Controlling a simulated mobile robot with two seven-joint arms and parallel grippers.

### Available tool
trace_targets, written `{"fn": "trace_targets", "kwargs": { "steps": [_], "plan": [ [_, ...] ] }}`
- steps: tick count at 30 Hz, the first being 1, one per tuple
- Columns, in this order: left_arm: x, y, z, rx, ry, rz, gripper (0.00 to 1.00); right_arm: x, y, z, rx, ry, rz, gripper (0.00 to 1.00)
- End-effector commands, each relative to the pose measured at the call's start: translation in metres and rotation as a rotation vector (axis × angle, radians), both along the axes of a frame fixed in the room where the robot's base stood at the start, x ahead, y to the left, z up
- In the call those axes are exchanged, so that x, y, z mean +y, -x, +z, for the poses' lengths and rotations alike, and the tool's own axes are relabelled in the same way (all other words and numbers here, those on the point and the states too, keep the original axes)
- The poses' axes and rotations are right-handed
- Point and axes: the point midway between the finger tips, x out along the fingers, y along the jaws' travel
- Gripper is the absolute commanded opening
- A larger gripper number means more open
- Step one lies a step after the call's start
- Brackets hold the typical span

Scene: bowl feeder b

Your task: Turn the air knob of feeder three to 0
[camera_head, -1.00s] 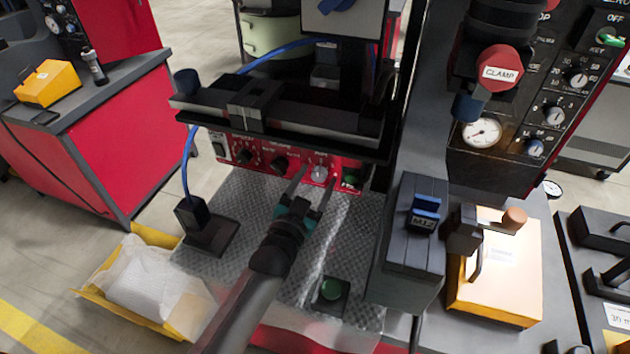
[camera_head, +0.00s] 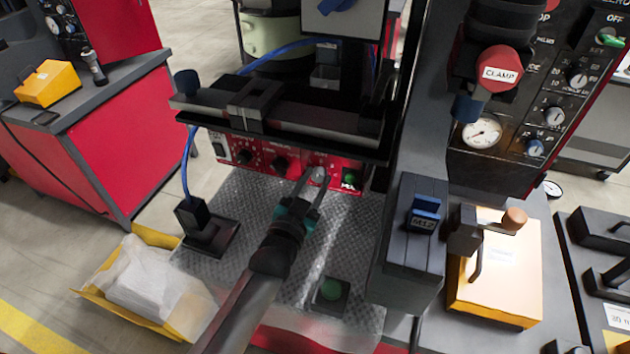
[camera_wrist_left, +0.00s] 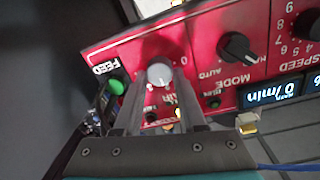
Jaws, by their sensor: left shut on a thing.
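The red feeder panel (camera_head: 265,160) sits low under the black rail in the head view. Its light grey round knob (camera_head: 319,174) is at the panel's right part, left of a green button (camera_head: 350,179). My left gripper (camera_head: 311,181) has its two fingers shut on this knob. In the left wrist view the panel appears upside down, and the knob (camera_wrist_left: 159,75) sits between the fingertips (camera_wrist_left: 160,90). The fingers hide part of the panel and its scale, so I cannot read the knob's setting. My right gripper is not in view.
A black MODE knob (camera_wrist_left: 238,46) and a SPEED knob share the panel. A blue hose (camera_head: 187,165) runs down to a black block (camera_head: 205,225) on the chequered plate (camera_head: 265,212). A green button box (camera_head: 331,289) stands in front. A yellow tray (camera_head: 115,292) lies at lower left.

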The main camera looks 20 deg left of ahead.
Motion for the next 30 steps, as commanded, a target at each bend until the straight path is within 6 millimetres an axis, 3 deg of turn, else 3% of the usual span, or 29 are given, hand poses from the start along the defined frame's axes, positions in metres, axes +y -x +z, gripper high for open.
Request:
{"fn": "trace_targets", "kwargs": {
  "steps": [11,30],
  "plan": [
    [0.0004,0.0002,-0.0001,0.008,0.176,-0.001,0.00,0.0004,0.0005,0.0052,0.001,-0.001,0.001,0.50],
    [0.0025,0.0002,-0.0028,0.030,0.777,0.000,0.00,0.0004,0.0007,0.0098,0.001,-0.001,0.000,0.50]
  ]
}}
